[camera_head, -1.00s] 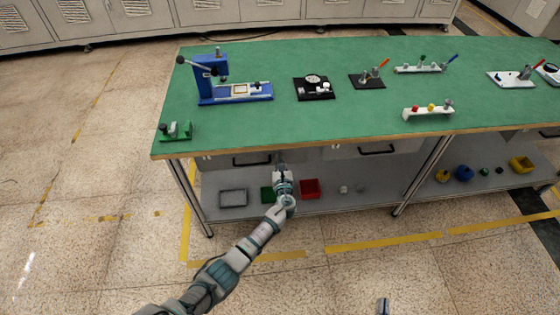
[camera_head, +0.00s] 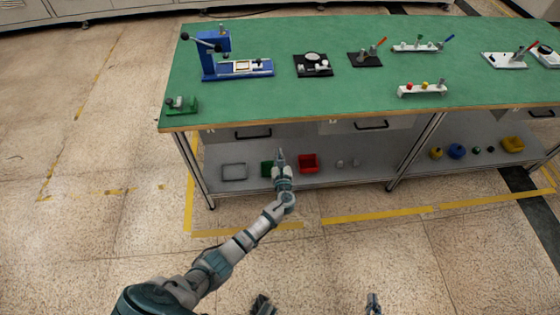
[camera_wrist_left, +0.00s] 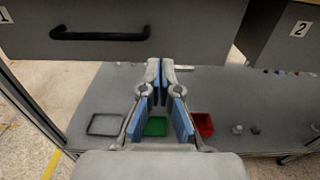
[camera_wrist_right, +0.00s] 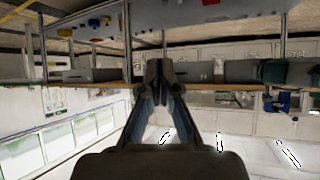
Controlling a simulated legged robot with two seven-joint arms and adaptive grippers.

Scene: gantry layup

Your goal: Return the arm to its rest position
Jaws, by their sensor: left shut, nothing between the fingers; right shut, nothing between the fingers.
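My left gripper (camera_head: 280,157) reaches to the front of the bench, in front of the lower shelf and below the green top. In the left wrist view its fingertips (camera_wrist_left: 160,68) are together with nothing between them, below the handle of drawer 1 (camera_wrist_left: 100,34). My right gripper shows in the right wrist view, with its fingertips (camera_wrist_right: 159,70) together and empty. That view shows the bench inverted along the top. A small part at the bottom of the head view (camera_head: 373,303) looks like a tip of the right gripper, but most of that arm is out of view.
The green bench top (camera_head: 270,100) carries a blue press (camera_head: 215,55) and several small fixtures. The lower shelf (camera_head: 365,178) holds a grey tray (camera_head: 234,172), a green bin (camera_head: 267,169) and a red bin (camera_head: 309,163). The floor in front is clear.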

